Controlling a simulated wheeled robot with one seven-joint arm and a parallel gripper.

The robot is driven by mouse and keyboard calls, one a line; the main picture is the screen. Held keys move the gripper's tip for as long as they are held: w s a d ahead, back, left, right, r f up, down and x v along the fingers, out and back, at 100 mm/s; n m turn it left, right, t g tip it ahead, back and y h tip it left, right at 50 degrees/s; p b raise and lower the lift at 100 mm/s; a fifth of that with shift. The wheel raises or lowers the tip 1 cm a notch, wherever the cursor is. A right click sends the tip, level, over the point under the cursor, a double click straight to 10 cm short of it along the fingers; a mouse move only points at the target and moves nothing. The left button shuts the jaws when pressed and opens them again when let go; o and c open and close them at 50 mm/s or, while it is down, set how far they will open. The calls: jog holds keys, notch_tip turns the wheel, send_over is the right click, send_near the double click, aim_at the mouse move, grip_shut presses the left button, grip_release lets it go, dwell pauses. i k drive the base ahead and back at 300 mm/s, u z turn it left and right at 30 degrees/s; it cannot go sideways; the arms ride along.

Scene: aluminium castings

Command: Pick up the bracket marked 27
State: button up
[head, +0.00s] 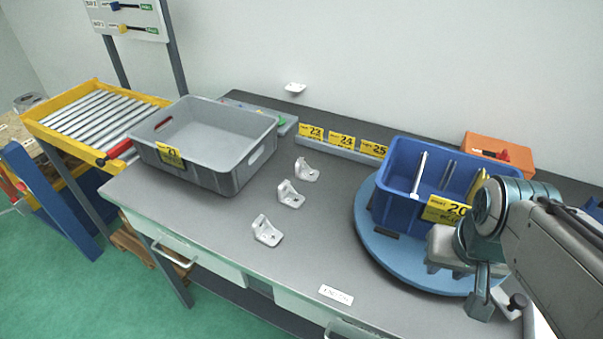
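Three pale metal L-shaped brackets stand in a slanting row on the grey workbench (225,226): a far one (307,170), a middle one (290,195) and a near one (266,231). A similar pale part (295,87) shows against the wall behind the bench; what supports it is unclear. I cannot read a 27 on any of them. My gripper (478,296) is at the right, in front of the blue bin and well apart from the brackets. My arm partly hides it, and its opening cannot be made out.
A grey bin (213,140) stands left of the brackets. A blue bin (405,190) tagged 20 sits on a round blue turntable (385,250). A strip (340,151) with labels 23, 24 and 25 lies behind. The front middle of the bench is mostly clear.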

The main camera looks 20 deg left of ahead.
aim_at(288, 195)
jog(key=u, duration=0.5)
jog(key=k, duration=1.2)
jog(key=u, duration=1.35)
jog(key=i, duration=1.2)
jog(key=z, duration=0.9)
jog(key=i, duration=0.65)
jog(key=z, duration=0.75)
